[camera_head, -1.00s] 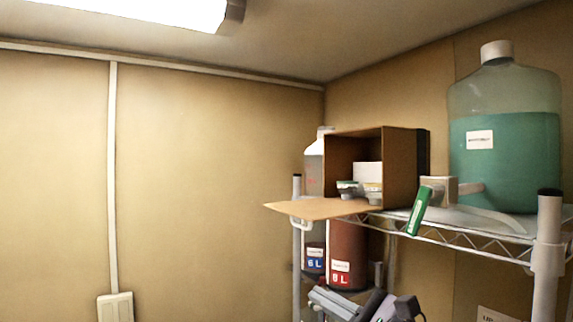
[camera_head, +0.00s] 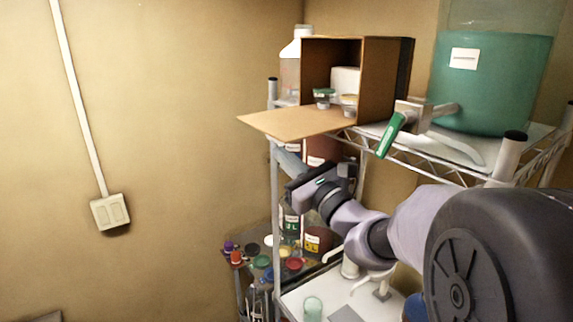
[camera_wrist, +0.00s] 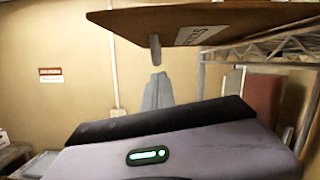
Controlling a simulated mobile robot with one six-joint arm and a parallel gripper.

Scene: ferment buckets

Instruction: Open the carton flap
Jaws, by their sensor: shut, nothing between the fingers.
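The cardboard carton (camera_head: 385,75) stands on the upper wire shelf with its open side facing left and forward. Its flap (camera_head: 290,121) lies folded out from the bottom edge, about level, and sticks out past the shelf edge. Small lidded tubs (camera_head: 324,97) and a white box (camera_head: 346,80) show inside. My gripper (camera_head: 283,153) is below the flap, beside the shelf, partly hidden by its own wrist. In the wrist view, my gripper (camera_wrist: 157,82) is shut and empty, and the flap's underside (camera_wrist: 205,24) is overhead with a visible gap.
A large green-filled jug (camera_head: 492,85) with a green-handled tap (camera_head: 391,134) stands right of the carton. A shelf post (camera_head: 273,125) rises near my gripper. Below are several coloured caps (camera_head: 262,262) on a dark surface.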

